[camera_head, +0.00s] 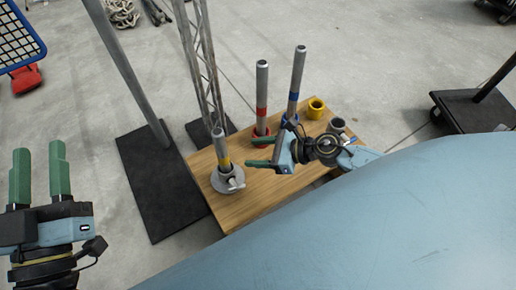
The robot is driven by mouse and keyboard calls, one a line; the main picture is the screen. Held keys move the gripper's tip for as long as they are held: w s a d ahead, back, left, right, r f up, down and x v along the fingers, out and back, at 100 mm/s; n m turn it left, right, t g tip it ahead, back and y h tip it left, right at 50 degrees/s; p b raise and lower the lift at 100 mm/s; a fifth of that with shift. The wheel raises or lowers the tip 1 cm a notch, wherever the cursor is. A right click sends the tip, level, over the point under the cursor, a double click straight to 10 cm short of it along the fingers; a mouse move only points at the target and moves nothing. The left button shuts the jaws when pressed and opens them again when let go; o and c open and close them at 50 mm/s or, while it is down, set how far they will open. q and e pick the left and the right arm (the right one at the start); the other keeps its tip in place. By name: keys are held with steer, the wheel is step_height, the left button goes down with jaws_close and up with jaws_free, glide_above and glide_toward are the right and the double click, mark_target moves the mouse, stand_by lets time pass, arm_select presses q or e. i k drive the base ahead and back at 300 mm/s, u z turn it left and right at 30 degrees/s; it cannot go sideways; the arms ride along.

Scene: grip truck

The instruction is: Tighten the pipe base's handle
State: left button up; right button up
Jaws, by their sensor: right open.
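A grey pipe base (227,181) stands near the left end of the wooden table, with a small light handle (236,184) on its right side. A metal pipe (222,150) with a yellow band stands upright in it. My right gripper (256,153) is over the table with its green fingers apart, pointing left, to the right of the pipe base. It is open and appears empty. My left gripper (39,176) is at the lower left, away from the table, with its two green fingers apart and nothing between them.
The wooden table (232,217) also holds a red-banded pipe (262,98), a blue-banded pipe (296,85), a yellow ring (316,108) and a grey ring (337,125). A black plate with a pole (155,185) stands left of the table.

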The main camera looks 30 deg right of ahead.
mark_target(234, 186)
steer(key=k, duration=1)
